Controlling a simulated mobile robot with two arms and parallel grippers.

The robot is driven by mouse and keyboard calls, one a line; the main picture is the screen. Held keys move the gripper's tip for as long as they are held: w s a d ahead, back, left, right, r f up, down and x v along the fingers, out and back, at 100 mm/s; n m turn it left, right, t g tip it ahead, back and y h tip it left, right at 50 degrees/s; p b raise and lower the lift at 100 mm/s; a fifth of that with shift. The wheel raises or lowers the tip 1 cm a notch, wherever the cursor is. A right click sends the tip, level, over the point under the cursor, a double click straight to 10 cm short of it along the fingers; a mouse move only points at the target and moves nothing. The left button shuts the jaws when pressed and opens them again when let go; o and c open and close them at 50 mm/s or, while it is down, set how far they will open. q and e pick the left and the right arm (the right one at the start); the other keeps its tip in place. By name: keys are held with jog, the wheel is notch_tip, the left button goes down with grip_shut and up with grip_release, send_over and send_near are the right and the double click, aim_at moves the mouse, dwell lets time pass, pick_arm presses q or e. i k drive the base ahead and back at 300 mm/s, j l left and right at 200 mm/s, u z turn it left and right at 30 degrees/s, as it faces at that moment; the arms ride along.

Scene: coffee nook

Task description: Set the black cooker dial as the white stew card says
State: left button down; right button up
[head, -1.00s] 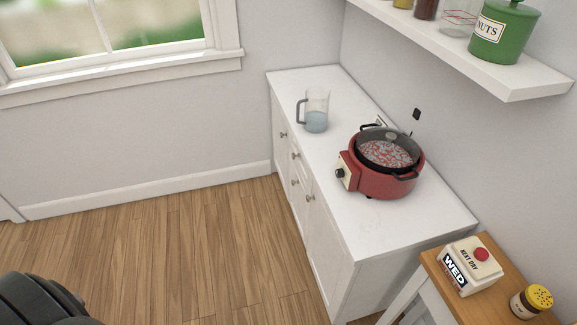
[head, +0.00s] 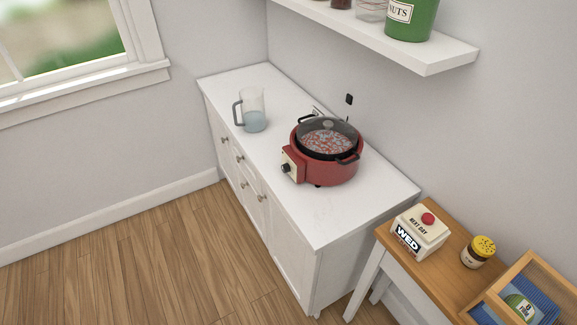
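The red cooker (head: 335,172) stands on the white counter, with a glass lid (head: 327,125) over a black pot of reddish and pale contents. The black dial (head: 286,168) sits on the cream panel at the cooker's left side. The dial's markings are too small to read. Neither of my grippers is in view.
The white counter (head: 262,161) holds a glass jug (head: 252,112) of bluish liquid. A wooden side table (head: 437,268) bears a "WED" day box (head: 420,230), a yellow-lidded jar (head: 479,252) and a wooden-framed box (head: 541,272). A shelf (head: 430,56) overhangs. Floor on the left is clear.

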aim_at(286, 168)
jog(key=i+j+z, duration=0.35)
jog(key=j, duration=0.25)
jog(key=i+j+z, duration=0.3)
jog(key=j, duration=0.35)
jog(key=i+j+z, duration=0.2)
jog(key=j, duration=0.2)
jog(key=i+j+z, duration=0.15)
jog(key=j, duration=0.2)
